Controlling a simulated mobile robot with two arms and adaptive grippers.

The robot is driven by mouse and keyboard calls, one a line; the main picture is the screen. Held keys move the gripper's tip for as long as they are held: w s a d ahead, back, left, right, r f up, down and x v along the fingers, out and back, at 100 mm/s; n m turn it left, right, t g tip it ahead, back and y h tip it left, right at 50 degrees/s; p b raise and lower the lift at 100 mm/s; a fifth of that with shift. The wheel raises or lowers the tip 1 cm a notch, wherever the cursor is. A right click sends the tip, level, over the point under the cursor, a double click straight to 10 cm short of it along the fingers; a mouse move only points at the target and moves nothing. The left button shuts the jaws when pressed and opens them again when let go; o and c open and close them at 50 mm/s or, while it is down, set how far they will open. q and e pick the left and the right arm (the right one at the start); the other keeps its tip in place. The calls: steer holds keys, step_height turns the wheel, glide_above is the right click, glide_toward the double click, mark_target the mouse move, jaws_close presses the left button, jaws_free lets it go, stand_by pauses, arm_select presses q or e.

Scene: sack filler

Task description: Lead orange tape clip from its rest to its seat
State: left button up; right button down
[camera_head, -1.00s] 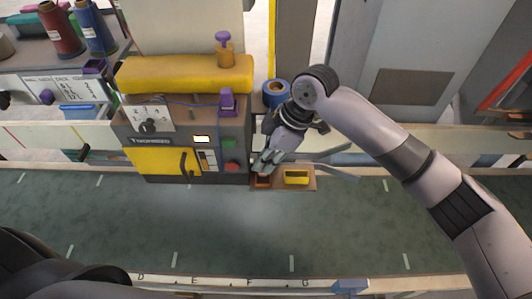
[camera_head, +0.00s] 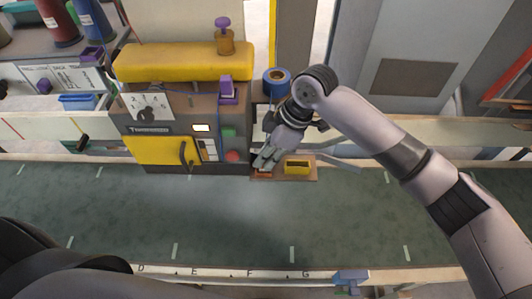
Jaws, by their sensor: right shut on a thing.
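My right gripper (camera_head: 265,161) reaches down beside the machine's right side, over the left part of a small brown shelf (camera_head: 308,178). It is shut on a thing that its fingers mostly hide. A bit of orange (camera_head: 264,175) shows just below the fingertips, at the shelf's left end; it looks like the orange tape clip, but I cannot tell whether it is lifted clear of the shelf. A yellow holder (camera_head: 297,168) with a dark opening stands on the shelf to the right. I cannot make out the clip's seat. My left gripper is not in view.
The grey machine (camera_head: 135,115) with a yellow roll cover (camera_head: 185,62) and purple-topped knobs stands left of the gripper. A blue tape roll (camera_head: 277,82) is behind it. The green belt (camera_head: 225,220) in front is mostly clear. A blue block (camera_head: 351,276) sits on the front rail.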

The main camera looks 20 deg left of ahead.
stand_by(0.3)
steer(key=c, duration=1.4)
jaws_free()
steer(key=shift+r, duration=0.1)
steer(key=v, duration=1.1)
steer(key=shift+w+d+r, duration=0.1)
steer(key=shift+d+r, duration=0.15)
steer(key=shift+r, duration=0.1)
